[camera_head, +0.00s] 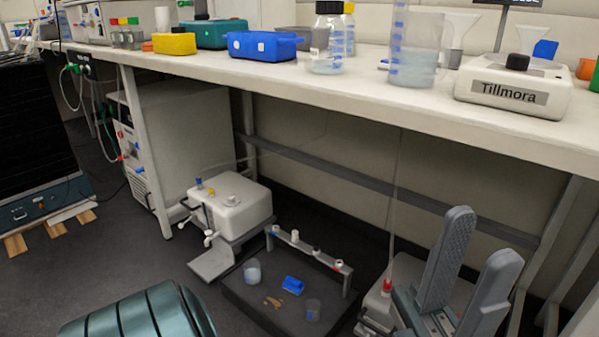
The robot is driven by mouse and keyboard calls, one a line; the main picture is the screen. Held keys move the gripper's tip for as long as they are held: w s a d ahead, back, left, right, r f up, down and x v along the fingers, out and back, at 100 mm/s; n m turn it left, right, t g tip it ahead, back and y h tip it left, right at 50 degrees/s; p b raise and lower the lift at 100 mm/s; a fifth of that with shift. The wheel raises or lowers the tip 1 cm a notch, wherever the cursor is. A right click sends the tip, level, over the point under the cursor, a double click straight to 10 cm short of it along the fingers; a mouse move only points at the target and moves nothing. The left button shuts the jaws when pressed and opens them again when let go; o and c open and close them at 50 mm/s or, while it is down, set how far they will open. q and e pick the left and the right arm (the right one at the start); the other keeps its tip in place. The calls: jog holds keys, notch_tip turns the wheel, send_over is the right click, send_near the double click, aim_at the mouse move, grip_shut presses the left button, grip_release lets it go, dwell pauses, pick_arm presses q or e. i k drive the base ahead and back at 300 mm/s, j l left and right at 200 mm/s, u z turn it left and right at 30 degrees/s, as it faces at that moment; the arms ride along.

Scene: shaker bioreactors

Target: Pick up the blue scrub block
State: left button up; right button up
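A small blue block (293,285) lies on the dark platform (250,307) on the floor under the bench, and I take it for the scrub block. A brownish patch (273,302) and two small clear cups are near it on the platform.
A rail with several small caps (307,247) runs behind the block. A white device (231,207) stands left of the platform. The white bench (380,98) overhangs it, carrying bottles, a blue box (262,45) and a Tillmora device (514,85).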

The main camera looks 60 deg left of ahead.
aim_at(293, 286)
jog(key=u, duration=1.8)
